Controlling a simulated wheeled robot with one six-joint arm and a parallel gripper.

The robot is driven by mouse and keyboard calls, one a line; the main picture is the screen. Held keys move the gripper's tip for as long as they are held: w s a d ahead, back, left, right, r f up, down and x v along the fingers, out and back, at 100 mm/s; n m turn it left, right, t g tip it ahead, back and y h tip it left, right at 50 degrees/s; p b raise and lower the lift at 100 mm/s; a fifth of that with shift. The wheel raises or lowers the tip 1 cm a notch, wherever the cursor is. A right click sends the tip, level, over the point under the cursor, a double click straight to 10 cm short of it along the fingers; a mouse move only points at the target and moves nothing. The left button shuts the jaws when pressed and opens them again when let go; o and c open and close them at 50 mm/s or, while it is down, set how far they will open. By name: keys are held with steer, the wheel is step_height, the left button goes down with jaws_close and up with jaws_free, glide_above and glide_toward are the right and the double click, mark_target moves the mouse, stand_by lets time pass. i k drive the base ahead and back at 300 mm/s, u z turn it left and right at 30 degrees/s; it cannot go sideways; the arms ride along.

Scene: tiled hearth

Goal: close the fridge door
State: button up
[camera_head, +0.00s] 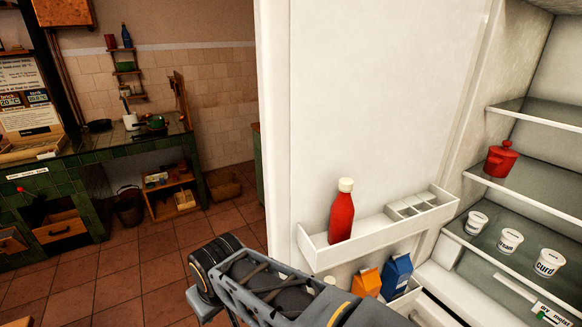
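The white fridge door (385,95) stands open in the middle of the view, with its inner side facing me. A shelf (385,226) on the door holds a red bottle with a pale cap (342,212). Lower on the door are an orange carton (366,283) and a blue carton (397,277). The open fridge (561,75) is at the right, with its glass shelves showing. Part of my grey and black arm crosses the bottom centre, in front of the lower left of the door. My gripper cannot be made out, and I cannot tell whether the arm touches the door.
A red pot (501,159) and several white tubs, one of them labelled curd (547,263), stand on the fridge shelves. A green tiled counter (100,160) runs along the left wall. Tiled floor (130,285) lies clear between it and the door.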

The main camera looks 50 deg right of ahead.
mark_target(373, 93)
steer(key=i, duration=2.3)
steer(key=z, duration=4.65)
steer(key=k, duration=0.3)
steer(key=u, duration=1.75)
